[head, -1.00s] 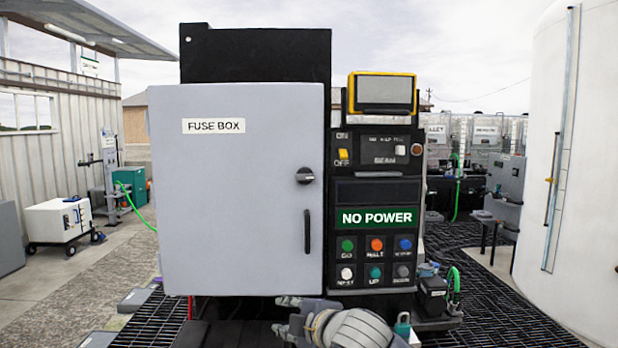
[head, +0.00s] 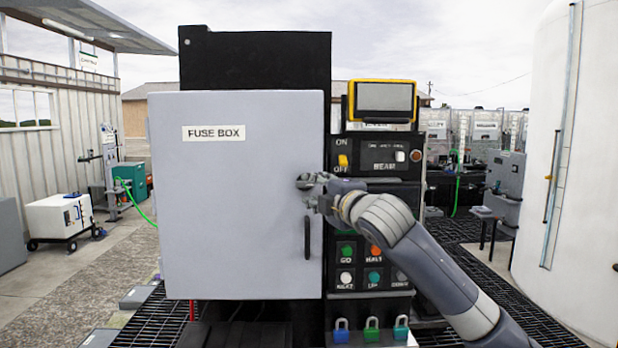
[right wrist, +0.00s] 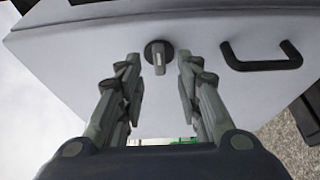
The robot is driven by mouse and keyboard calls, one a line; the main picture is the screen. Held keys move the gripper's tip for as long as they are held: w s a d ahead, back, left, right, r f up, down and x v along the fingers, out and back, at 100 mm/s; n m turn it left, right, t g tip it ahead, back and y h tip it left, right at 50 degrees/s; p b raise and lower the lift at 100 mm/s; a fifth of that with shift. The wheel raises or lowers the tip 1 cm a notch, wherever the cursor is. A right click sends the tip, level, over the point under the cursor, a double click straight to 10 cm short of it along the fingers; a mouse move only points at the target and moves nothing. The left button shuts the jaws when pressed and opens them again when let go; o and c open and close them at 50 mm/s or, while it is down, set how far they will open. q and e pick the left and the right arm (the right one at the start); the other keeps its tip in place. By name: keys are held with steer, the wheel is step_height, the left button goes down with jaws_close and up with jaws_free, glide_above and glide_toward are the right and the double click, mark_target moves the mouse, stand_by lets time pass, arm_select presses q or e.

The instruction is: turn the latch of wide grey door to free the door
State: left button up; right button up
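The wide grey door (head: 230,220) of the fuse box is shut, with a "FUSE BOX" label (head: 214,133) on it. Its round dark latch (right wrist: 158,56) shows in the right wrist view, with a pale mark on its knob. In the head view my right gripper (head: 308,184) covers most of the latch. In the right wrist view the same gripper (right wrist: 157,72) is open, its two fingers apart on either side of the latch; I cannot tell whether they touch the door. A dark bar handle (head: 308,237) is below the latch in the head view. My left gripper is not in view.
Right of the door is a control panel with a yellow switch (head: 343,160), several buttons and a yellow-framed screen (head: 384,97). Several padlocks, one of them green (head: 371,329), stand below the panel. A white tank (head: 575,170) is at the right.

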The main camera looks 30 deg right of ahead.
mark_target(307, 184)
steer(key=shift+w+d+p, duration=0.15)
steer(key=shift+w+p, duration=0.2)
steer(key=shift+w, duration=0.65)
steer(key=shift+w+d+p, duration=0.15)
steer(key=shift+w+p, duration=0.2)
steer(key=shift+w, duration=0.6)
steer(key=shift+c, duration=0.4)
steer(key=shift+s+r, duration=0.1)
steer(key=shift+s, duration=0.05)
jaws_close()
